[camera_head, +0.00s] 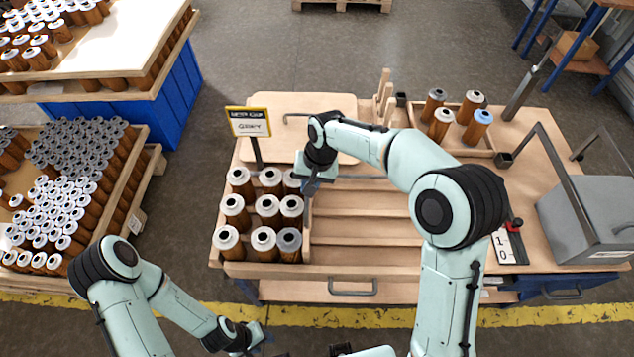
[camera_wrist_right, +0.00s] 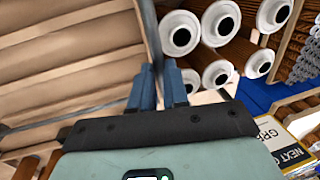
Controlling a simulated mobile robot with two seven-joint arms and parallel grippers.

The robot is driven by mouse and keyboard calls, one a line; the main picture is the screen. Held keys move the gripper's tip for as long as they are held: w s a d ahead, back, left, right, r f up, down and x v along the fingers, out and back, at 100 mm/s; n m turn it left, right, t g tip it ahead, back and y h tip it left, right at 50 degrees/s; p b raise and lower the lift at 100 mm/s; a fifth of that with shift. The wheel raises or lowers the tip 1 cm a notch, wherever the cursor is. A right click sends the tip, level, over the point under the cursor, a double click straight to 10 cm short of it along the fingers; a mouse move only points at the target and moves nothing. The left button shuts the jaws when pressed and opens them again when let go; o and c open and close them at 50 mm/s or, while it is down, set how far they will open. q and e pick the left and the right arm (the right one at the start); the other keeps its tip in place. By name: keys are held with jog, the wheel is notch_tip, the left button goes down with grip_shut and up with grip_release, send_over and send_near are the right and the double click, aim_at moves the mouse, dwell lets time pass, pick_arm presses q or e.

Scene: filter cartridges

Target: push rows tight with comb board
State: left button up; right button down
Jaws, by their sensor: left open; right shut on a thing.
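Several brown filter cartridges with mostly white ring tops (camera_head: 266,207) stand upright in rows at the left end of a slatted wooden tray (camera_head: 360,257). The front right one (camera_head: 289,243) has a greyer top. My right gripper (camera_head: 310,186) is shut on a thin upright board, the comb board (camera_head: 307,220), at the right side of the rows. In the right wrist view, the board (camera_wrist_right: 150,35) runs between the blue fingers (camera_wrist_right: 158,88), with cartridges (camera_wrist_right: 181,32) close beside it. I cannot tell whether it touches them. My left gripper (camera_head: 258,338) is open and empty, low in front of the bench.
The tray's lanes right of the board look empty. A sign (camera_head: 249,122) stands behind the rows. A small tray (camera_head: 462,150) holds several cartridges at the back right. A grey bin (camera_head: 590,215) stands right. Pallets of cartridges (camera_head: 80,165) are left, across a floor gap.

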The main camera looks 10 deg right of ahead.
pick_arm(q)
jog(key=shift+w+a+r, duration=0.35)
jog(key=shift+w+a, duration=0.05)
jog(key=shift+a, duration=0.05)
pick_arm(e)
jog(key=shift+w+a, duration=0.15)
jog(key=shift+a, duration=0.65)
jog(key=shift+w+a, duration=0.15)
jog(key=shift+a, duration=0.6)
jog(key=c, duration=1.1)
grip_release()
pick_arm(q)
jog(key=shift+w+r+p, duration=0.85)
pick_arm(e)
jog(key=d+r, duration=0.1)
jog(key=r, duration=0.7)
jog(key=d+r, duration=0.1)
jog(key=r, duration=0.4)
jog(key=shift+s+d, duration=0.25)
jog(key=shift+d, duration=0.05)
pick_arm(q)
jog(key=shift+s, duration=0.1)
